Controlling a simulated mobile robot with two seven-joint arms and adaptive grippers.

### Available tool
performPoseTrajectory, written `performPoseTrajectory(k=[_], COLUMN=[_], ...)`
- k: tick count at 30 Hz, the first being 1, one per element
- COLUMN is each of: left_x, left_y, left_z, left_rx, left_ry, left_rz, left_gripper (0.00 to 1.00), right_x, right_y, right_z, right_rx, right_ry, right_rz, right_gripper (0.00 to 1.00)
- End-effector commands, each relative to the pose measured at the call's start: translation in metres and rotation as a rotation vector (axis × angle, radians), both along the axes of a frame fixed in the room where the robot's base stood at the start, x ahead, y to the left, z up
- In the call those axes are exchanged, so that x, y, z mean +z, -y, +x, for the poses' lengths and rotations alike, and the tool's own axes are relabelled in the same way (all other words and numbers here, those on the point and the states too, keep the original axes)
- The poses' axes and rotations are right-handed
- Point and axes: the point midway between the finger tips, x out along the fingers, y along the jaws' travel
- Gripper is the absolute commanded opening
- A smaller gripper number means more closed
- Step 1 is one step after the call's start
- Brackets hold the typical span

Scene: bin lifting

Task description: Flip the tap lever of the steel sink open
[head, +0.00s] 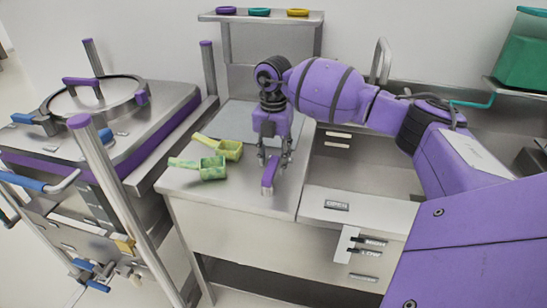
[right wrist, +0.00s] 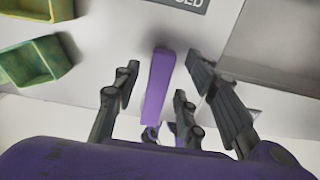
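The steel sink (head: 318,203) has its basin right of the counter, with a tall spout (head: 380,62) behind it. A purple tap lever (head: 269,174) stands on the counter left of the basin, just below my right gripper (head: 273,160). In the right wrist view the lever (right wrist: 158,85) lies between the two open fingers of my right gripper (right wrist: 164,68), with a gap on each side. Nothing shows that it is gripped. An "OPEN" label (head: 336,205) is on the sink's front rim. A partly cut-off label ending in "SED" (right wrist: 188,3) shows beyond the lever. My left gripper is out of view.
Two green-yellow scoops (head: 212,167) (head: 229,150) lie on the counter left of my right gripper. A steel kettle (head: 95,98) with a purple-topped post (head: 80,122) stands farther left. A shelf (head: 262,17) with coloured rings is behind. A green bin (head: 524,55) is at far right.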

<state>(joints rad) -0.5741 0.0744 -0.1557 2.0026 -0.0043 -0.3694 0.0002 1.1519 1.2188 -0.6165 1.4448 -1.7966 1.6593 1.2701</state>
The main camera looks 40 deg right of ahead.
Motion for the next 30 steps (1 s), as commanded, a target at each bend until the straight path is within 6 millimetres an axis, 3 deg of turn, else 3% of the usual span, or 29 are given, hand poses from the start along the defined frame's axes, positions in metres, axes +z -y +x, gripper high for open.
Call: performPoseTrajectory(k=[8, 17, 30], left_x=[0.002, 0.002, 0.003], left_y=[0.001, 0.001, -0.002], left_z=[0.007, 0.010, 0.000], left_rx=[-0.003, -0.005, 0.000], left_ry=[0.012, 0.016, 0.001], left_rz=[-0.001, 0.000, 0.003], left_gripper=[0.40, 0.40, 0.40], right_x=[-0.002, -0.002, 0.000], right_y=[0.000, 0.000, -0.004], right_z=[0.000, 0.000, -0.001], right_rx=[0.001, 0.001, -0.006], right_ry=[0.000, 0.001, 0.001], right_rz=[0.000, 0.001, 0.001], right_gripper=[0.39, 0.00, 0.00])
